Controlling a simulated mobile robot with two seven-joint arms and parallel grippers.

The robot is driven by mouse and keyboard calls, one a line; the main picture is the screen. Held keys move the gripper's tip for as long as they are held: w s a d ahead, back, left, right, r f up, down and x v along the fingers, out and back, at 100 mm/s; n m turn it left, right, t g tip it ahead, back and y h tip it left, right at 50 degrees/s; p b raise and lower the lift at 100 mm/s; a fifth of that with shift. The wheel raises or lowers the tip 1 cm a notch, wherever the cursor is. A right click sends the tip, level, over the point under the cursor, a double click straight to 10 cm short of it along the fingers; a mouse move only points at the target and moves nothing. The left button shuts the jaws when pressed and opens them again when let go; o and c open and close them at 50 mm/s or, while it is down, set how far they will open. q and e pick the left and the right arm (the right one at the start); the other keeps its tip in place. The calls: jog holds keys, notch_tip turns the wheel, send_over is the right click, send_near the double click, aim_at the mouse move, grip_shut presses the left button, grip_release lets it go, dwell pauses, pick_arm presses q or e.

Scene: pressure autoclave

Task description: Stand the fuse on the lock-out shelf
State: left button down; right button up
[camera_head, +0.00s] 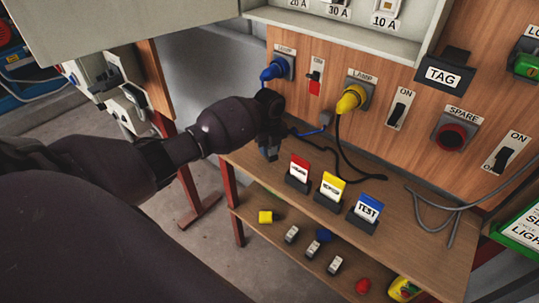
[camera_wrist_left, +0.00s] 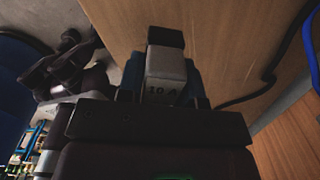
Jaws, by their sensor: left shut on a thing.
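My left gripper (camera_head: 269,140) is over the left end of the upper wooden shelf (camera_head: 405,250). It is shut on a pale grey fuse marked 10 A, with a black end. The fuse (camera_wrist_left: 165,72) shows in the left wrist view, sticking out past the jaws, with the shelf surface behind it. In the head view the gripper mostly hides the fuse. I cannot tell whether it touches the shelf. My right gripper is not in view.
Red (camera_head: 299,170), yellow (camera_head: 331,188) and blue TEST (camera_head: 367,209) cards stand right of the gripper. Black cables hang from a yellow plug (camera_head: 351,98) behind. A lower shelf holds several small items. An open fuse box (camera_head: 340,22) is above.

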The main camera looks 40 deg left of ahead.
aim_at(269, 155)
pick_arm(q)
jog(key=shift+f, duration=1.6)
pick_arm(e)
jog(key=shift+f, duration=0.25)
pick_arm(q)
jog(key=shift+f+b, duration=0.15)
jog(key=shift+b, duration=0.15)
jog(key=c, duration=0.8)
grip_release()
jog(key=shift+r, duration=0.55)
notch_tip(269, 155, up, 11)
jog(key=shift+f+p, duration=0.2)
jog(key=shift+p, duration=0.85)
jog(key=shift+r, duration=0.3)
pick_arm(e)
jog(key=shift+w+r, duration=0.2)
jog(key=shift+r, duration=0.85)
